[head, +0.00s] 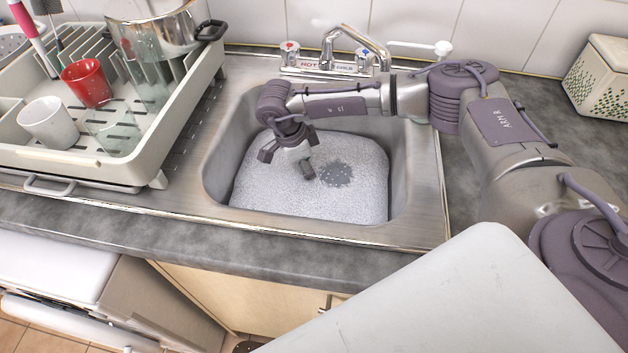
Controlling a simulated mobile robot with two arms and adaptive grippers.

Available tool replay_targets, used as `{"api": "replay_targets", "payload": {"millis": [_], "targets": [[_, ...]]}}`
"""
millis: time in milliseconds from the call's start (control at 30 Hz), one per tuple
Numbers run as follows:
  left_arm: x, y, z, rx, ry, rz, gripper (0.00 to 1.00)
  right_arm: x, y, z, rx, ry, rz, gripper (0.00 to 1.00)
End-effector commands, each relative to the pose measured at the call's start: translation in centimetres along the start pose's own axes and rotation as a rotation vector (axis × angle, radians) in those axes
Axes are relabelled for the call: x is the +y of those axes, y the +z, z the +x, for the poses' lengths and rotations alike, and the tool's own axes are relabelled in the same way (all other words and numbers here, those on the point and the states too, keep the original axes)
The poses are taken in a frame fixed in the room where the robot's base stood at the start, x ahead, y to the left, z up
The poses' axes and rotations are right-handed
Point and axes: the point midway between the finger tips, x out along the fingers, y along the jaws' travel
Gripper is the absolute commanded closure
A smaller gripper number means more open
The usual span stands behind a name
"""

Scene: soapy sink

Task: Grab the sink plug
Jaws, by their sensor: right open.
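The sink (215,180) is filled with white, foamy suds (270,195). A dark grey, speckled gap in the foam (337,174) shows right of the basin's middle. I cannot make out a sink plug; foam hides the basin floor. My right gripper (288,165) points down over the foam, left of the dark gap. Its fingers are spread open. One fingertip is at or just above the foam beside the gap; I cannot tell if it touches. My left gripper is not in view.
A faucet (345,62) with two handles stands behind the basin. A dish rack (150,172) with a red cup (87,82), a white mug (48,122), glasses and a pot (155,30) is at the left. A patterned container (600,78) stands at the back right.

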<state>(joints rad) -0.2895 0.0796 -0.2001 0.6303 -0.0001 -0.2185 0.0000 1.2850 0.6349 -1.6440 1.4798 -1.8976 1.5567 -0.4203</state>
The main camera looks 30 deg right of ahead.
Motion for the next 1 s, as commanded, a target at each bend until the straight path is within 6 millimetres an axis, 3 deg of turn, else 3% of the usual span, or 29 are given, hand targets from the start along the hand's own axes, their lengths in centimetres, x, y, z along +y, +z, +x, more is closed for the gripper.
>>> {"api": "replay_targets", "payload": {"millis": [200,500,767,1000], "targets": [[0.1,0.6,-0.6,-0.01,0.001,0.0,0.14,0.2,-0.2,3.0,0.002,0.003,0.001,0.54],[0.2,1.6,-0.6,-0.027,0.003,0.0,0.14,0.1,-0.1,3.5,0.001,0.001,0.001,0.54],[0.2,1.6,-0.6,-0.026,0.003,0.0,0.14,0.1,-0.1,3.5,0.001,0.001,0.0,0.97],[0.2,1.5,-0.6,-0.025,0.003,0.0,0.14,0.1,-0.1,3.5,0.001,0.001,0.001,1.0]]}}
